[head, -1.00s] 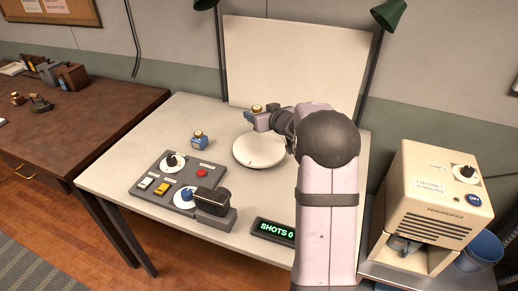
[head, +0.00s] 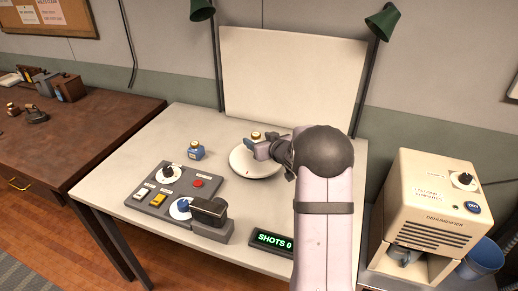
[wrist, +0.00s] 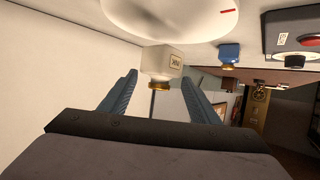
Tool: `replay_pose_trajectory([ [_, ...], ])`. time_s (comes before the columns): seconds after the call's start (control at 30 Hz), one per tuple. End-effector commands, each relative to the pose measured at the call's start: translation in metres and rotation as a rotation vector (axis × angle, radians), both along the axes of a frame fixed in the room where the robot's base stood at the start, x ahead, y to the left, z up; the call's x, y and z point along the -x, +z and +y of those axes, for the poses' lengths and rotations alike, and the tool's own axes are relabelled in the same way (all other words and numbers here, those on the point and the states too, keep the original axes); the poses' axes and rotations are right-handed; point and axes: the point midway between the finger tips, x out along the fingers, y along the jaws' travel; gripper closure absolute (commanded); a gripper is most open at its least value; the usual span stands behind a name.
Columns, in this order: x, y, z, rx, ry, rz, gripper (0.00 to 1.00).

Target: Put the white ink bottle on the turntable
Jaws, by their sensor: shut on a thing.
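The white ink bottle (wrist: 165,62), with a gold cap and a small label, is between the fingertips of my gripper (wrist: 160,78) in the wrist view, which looks upside down. My gripper is shut on it. In the head view only the bottle's cap (head: 256,134) shows clearly, at the back part of the round white turntable (head: 246,168); my gripper (head: 252,146) hides much of the body. The turntable also shows in the wrist view (wrist: 165,18), close to the bottle's base. I cannot tell whether they touch.
A blue ink bottle (head: 195,150) stands left of the turntable. A grey control panel (head: 165,190) with knobs and buttons lies in front of it. A green "SHOTS 0" display (head: 272,241) is at the front. A white backdrop board (head: 290,80) stands behind. A cream dehumidifier (head: 430,215) is at right.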

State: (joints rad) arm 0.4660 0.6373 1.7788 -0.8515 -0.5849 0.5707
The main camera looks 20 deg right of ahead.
Motion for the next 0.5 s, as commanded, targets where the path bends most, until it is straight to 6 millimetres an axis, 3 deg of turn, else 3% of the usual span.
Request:
replay_pose_trajectory([
  [0.3,0.0,-0.033,0.0,-0.002,-0.001,0.001,0.67],
  [0.5,0.0,-0.036,0.0,0.001,-0.001,-0.001,0.67],
])
